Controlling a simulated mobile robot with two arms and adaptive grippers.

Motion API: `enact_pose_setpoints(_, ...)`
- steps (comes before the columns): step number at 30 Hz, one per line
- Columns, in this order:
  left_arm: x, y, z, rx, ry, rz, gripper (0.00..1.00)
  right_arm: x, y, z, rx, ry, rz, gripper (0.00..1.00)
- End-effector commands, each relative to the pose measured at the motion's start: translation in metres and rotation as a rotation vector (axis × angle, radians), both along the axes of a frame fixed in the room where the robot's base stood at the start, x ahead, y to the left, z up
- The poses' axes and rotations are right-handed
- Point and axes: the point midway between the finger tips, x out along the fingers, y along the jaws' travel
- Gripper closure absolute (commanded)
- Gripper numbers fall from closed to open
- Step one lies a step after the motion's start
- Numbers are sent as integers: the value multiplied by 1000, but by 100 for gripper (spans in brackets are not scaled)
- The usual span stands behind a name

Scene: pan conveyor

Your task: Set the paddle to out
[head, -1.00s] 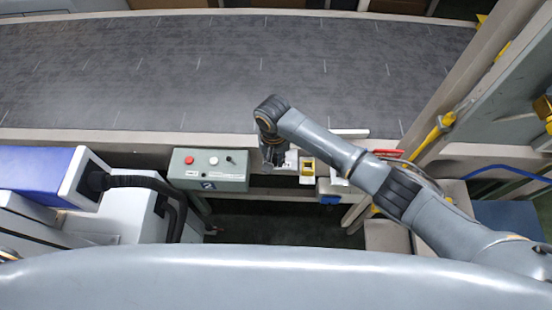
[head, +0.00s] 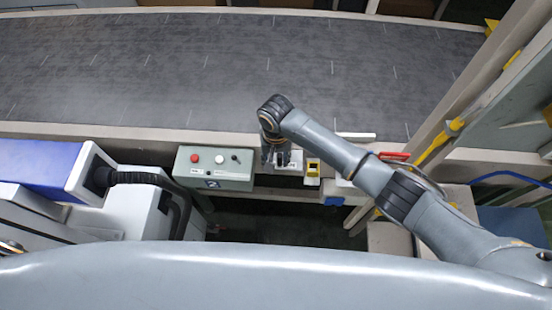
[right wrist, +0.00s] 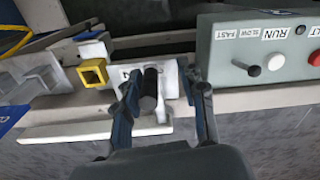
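A dark upright lever (right wrist: 149,90) stands on a white plate (right wrist: 166,82) in the right wrist view; the plate's lettering is partly covered. A flat white bar (right wrist: 95,130), which may be the paddle, lies along the belt edge; it also shows in the head view (head: 355,136). My right gripper (right wrist: 163,88) is open, with one finger on each side of the lever. The lever is closer to the left finger; I cannot tell whether they touch. In the head view my right gripper (head: 277,158) is over the white plate (head: 289,162). My left gripper is out of view.
A grey-green control box (head: 214,168) with a red button, a white button and a black switch stands just left of my right gripper. A yellow square piece (head: 313,172) is close on its right. The conveyor belt (head: 200,70) behind is bare.

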Motion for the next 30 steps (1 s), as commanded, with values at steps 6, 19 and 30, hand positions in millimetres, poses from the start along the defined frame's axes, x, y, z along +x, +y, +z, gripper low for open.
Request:
enact_pose_setpoints(6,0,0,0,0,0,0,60,0,-1,0,-2,0,-2,61)
enact_pose_setpoints(19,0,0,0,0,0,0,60,1,-1,53,0,-4,0,61)
enact_pose_setpoints(30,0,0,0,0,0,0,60,1,0,114,0,-1,0,61)
